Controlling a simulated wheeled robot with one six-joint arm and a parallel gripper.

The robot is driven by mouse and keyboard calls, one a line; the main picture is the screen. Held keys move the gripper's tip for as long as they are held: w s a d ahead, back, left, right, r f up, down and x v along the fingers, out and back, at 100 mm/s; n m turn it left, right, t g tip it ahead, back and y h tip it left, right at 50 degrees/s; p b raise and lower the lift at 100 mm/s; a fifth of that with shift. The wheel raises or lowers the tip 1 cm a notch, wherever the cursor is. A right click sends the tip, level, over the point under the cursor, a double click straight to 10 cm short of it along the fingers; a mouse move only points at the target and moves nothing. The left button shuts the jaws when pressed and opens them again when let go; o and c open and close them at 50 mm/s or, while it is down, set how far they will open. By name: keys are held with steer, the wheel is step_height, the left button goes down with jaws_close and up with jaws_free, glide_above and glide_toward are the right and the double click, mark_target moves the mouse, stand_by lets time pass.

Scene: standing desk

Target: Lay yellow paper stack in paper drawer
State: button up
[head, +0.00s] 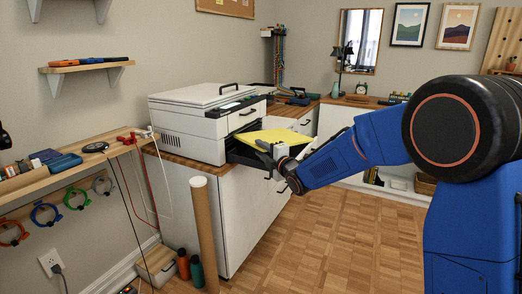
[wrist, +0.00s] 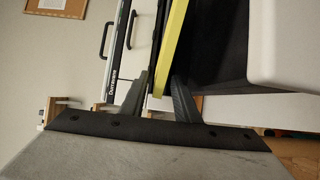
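In the wrist view the stack (wrist: 174,40) shows as a thin edge-on strip beside the dark drawer interior (wrist: 212,50). My gripper (head: 284,168) is at the drawer's near right side. Its fingers (wrist: 160,80) stand apart, with the stack's end seen between them and gaps on both sides. Any contact with the stack is hidden.
The white printer (head: 195,118) stands on a wood-topped white cabinet (head: 215,205). A cardboard tube (head: 205,235) stands upright in front. A wooden shelf with tools (head: 65,168) is at the left. The floor (head: 330,240) in the middle is clear.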

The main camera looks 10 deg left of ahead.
steer(key=shift+d+r, duration=0.1)
steer(key=shift+d, duration=0.05)
steer(key=v, duration=1.2)
steer(key=s+d+f+m+g+h, duration=0.1)
steer(key=s+d+m+h, duration=0.5)
steer(key=d, duration=0.6)
steer(key=s+d+m+g+h, duration=0.1)
steer(key=s+d+m+h, duration=0.2)
steer(key=s+d+m, duration=0.75)
steer(key=s+d+f+m+g, duration=0.2)
steer(key=s+d+m, duration=0.1)
steer(key=s, duration=0.5)
steer(key=s+d+f+m+g+h, duration=0.1)
steer(key=s+d+f+m+g, duration=0.1)
steer(key=s+d, duration=0.3)
steer(key=s+d+f+m+g+h, duration=0.1)
steer(key=s+d+f+m+g, duration=0.2)
steer(key=s, duration=0.9)
steer(key=shift+s+d+f+m, duration=0.15)
steer(key=shift+s+d+m, duration=0.25)
steer(key=shift+m, duration=0.35)
